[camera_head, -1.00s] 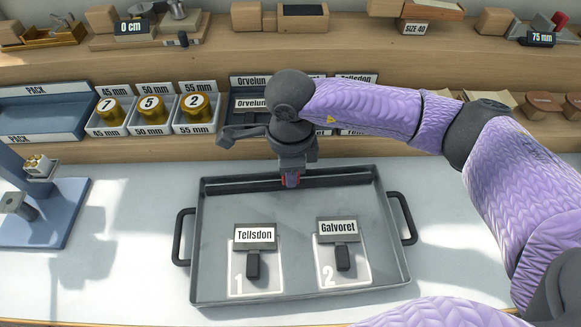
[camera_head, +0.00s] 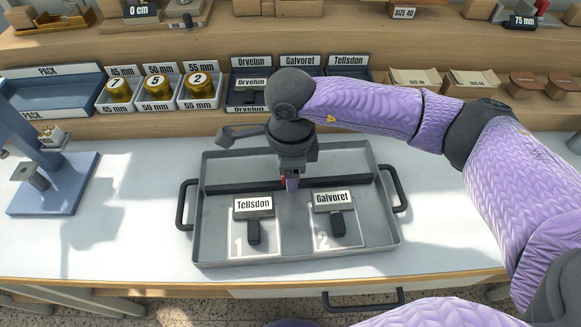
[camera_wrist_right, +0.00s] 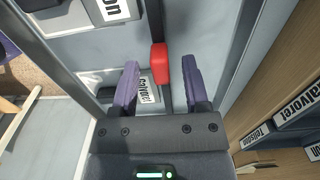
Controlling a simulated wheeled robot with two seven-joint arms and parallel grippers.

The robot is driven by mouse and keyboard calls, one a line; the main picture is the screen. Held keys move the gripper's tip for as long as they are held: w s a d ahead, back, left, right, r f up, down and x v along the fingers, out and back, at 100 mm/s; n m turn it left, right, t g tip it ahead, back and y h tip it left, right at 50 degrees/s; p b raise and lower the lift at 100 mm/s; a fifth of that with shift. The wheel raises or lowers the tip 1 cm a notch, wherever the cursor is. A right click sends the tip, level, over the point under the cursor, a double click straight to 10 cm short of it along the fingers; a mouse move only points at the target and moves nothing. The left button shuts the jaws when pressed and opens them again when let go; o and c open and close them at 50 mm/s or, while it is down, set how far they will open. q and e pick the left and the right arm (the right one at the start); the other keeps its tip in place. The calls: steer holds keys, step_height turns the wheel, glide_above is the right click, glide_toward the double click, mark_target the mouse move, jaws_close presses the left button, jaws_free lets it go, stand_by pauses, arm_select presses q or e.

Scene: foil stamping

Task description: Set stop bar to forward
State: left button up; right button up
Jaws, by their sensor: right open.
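The stop bar (camera_head: 340,183) is a dark bar lying across the grey tray (camera_head: 215,245), between its back wall and the two name plates. Its red grip (camera_wrist_right: 160,64) shows in the right wrist view. My right gripper (camera_head: 291,184) points down at the middle of the bar and hides part of it. In the wrist view its purple fingers are open on both sides of the bar, with visible gaps, near the red grip. The Teilsdon plate (camera_head: 253,207) and Galvoret plate (camera_head: 334,202) lie in front of the bar. My left gripper is not in view.
The tray's handles (camera_head: 186,204) stick out at both sides. A blue stand (camera_head: 62,185) is at the left. Behind, a wooden shelf holds numbered brass rolls (camera_head: 158,88) and slots with name plates (camera_head: 250,92). White table is clear beside the tray.

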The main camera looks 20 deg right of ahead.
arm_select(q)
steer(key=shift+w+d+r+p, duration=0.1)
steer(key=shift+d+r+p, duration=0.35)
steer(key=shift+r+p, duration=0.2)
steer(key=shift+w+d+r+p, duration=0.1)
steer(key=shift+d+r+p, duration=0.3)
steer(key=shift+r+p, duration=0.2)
arm_select(e)
step_height(320, 180, up, 10)
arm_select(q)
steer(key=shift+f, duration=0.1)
arm_select(e)
steer(key=shift+a, duration=0.15)
